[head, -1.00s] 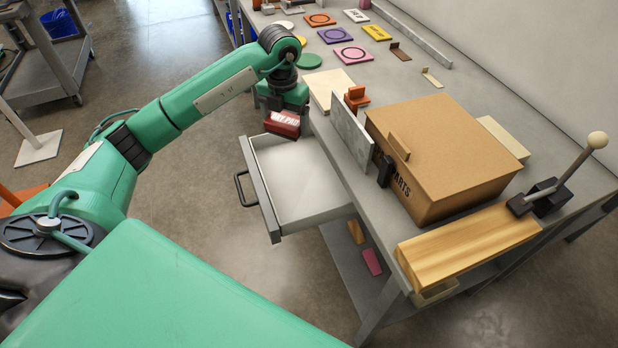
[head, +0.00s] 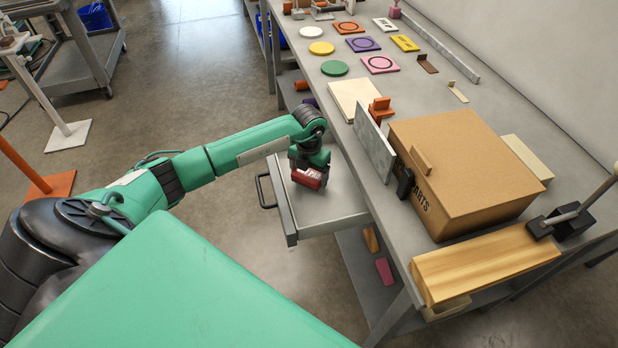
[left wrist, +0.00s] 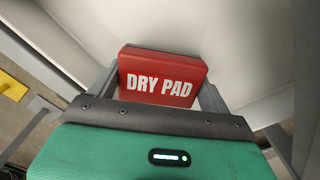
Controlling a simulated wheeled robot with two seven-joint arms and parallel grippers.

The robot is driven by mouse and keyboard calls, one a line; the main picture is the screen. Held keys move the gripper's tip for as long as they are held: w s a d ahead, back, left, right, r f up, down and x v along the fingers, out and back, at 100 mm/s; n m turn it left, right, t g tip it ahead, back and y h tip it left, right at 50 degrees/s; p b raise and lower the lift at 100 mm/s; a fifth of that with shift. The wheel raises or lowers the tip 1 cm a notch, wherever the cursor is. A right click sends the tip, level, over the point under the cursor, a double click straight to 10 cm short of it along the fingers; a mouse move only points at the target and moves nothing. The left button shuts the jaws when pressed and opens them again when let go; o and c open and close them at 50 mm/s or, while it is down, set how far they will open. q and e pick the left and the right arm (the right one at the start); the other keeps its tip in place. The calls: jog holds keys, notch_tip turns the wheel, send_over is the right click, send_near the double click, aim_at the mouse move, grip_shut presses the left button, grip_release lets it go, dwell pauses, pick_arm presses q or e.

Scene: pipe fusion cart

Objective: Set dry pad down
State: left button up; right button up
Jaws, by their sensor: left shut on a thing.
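The dry pad (head: 307,178) is a red block with white lettering; the left wrist view shows the words DRY PAD on it (left wrist: 160,80). My left gripper (head: 308,170) is shut on the pad, with one finger on each side of it in the left wrist view. The pad is over the open drawer (head: 340,222), tilted in the head view. Whether it touches the drawer floor I cannot tell. My right gripper is not in view.
The drawer juts from the grey bench (head: 470,120). Above it stand an upright grey plate (head: 374,143) and a brown parts box (head: 470,165). A wooden block (head: 485,262) lies at the front. Coloured discs and plates lie farther back.

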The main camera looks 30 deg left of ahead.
aim_at(309, 172)
pick_arm(q)
notch_tip(309, 172, down, 2)
jog(key=shift+f, duration=0.35)
jog(key=o, duration=0.7)
jog(key=shift+o, duration=0.9)
jog(key=shift+r, duration=0.5)
notch_tip(309, 172, up, 5)
jog(key=shift+r+b, duration=0.1)
jog(key=shift+b, duration=0.25)
notch_tip(309, 172, up, 5)
jog(key=shift+r+b, duration=0.2)
jog(key=shift+b, duration=0.1)
jog(key=shift+r, duration=0.4)
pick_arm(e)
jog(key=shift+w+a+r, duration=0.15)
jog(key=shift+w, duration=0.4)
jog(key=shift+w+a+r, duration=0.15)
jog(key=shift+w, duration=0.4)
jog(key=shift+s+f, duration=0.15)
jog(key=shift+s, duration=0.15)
